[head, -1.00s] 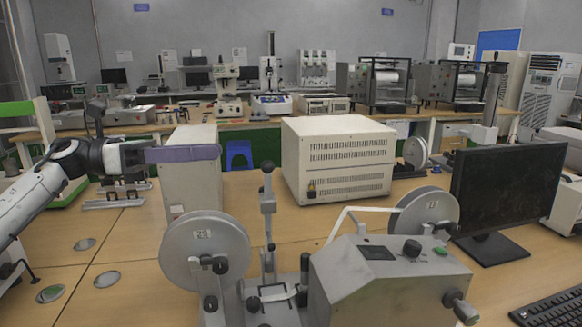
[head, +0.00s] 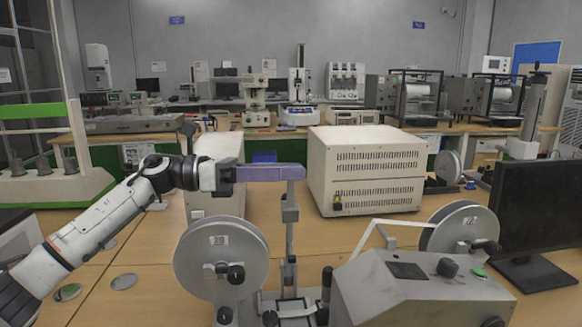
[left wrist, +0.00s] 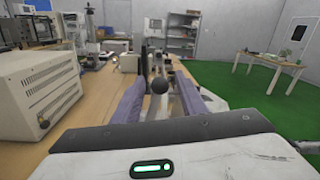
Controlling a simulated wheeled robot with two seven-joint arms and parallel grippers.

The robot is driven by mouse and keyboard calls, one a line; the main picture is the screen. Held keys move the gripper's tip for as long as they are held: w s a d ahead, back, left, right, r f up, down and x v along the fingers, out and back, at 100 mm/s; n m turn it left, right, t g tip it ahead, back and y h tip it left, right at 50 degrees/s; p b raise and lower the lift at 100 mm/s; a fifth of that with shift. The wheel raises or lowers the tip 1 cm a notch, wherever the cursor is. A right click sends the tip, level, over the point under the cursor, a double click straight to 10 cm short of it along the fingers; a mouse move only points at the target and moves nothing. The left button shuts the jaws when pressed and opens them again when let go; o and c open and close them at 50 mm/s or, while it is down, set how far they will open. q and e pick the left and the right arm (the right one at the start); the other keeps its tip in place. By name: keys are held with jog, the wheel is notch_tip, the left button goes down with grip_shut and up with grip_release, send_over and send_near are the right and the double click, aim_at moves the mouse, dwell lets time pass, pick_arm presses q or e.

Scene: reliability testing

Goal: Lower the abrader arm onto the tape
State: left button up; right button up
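The abrader's grey upright arm (head: 290,225) stands raised between two tape reels, the left reel (head: 221,256) and the right reel (head: 460,230). My left gripper (head: 300,172) reaches in from the left, its purple fingers level at the top of this arm and hiding its knob in the head view. In the left wrist view the round black knob (left wrist: 158,84) sits between the two spread fingers (left wrist: 127,103); whether they touch it, I cannot tell. The tape itself is hard to make out near the arm's base. My right gripper is not in view.
The grey control housing (head: 415,285) stands right of the arm. A cream vented box (head: 368,170) is behind it, and another box (head: 215,178) stands behind my left gripper. A monitor (head: 535,225) is at the right.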

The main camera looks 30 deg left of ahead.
pick_arm(q)
jog(key=shift+w+d, duration=0.2)
jog(key=shift+d, duration=0.2)
jog(key=shift+c, duration=0.4)
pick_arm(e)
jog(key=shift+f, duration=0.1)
